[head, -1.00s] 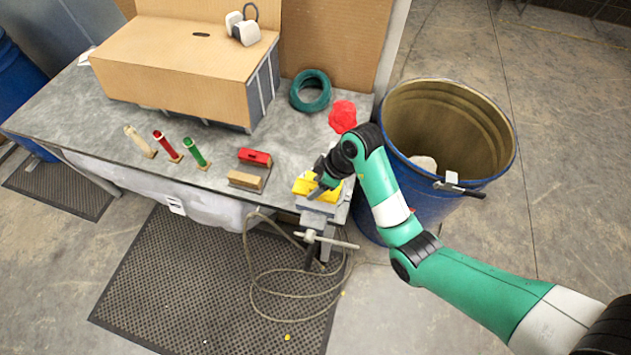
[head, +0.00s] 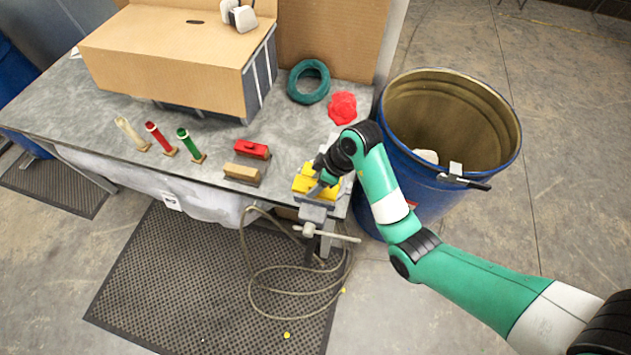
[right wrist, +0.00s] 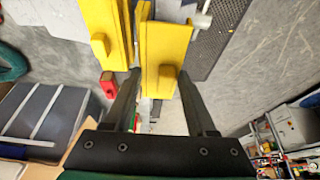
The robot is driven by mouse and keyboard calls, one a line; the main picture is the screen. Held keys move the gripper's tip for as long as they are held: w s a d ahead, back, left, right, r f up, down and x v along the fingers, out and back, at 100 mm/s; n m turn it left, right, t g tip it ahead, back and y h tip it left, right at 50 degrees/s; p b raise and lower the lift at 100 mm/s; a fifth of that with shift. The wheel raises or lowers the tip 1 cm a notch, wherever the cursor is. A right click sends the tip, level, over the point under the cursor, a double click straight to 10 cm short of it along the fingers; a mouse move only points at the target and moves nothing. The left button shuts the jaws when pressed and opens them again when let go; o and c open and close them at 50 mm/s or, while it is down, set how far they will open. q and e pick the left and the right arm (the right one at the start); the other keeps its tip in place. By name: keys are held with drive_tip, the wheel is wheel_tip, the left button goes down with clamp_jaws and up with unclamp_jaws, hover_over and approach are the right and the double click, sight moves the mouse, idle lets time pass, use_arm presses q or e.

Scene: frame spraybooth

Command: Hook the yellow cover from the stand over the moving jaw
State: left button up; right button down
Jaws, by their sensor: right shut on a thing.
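My right gripper (head: 321,187) is low over the vise (head: 313,212) at the table's front right corner. In the right wrist view its two fingers (right wrist: 158,88) are closed on the raised tab of a yellow cover (right wrist: 164,45). A second yellow cover (right wrist: 101,32) with its own tab lies just left of it there, with a narrow gap between. Yellow also shows around the fingertips in the head view (head: 304,183). The gripper partly hides the covers and jaws, so I cannot tell whether the held cover touches the moving jaw. I cannot make out the stand. My left gripper is not in view.
A red block (head: 252,149) and a tan block (head: 242,174) lie left of the vise. A red cloth (head: 342,107) and a teal ring (head: 309,82) lie behind. A blue drum (head: 415,185) stands right. A hose (head: 262,292) hangs below the vise handle (head: 330,234).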

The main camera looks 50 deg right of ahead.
drive_tip(key=shift+f, duration=0.15)
idle(0.8)
drive_tip(key=shift+f+b, duration=0.35)
drive_tip(key=shift+b, duration=0.1)
drive_tip(key=shift+f+b, duration=1.95)
drive_tip(key=shift+c, duration=0.6)
unclamp_jaws()
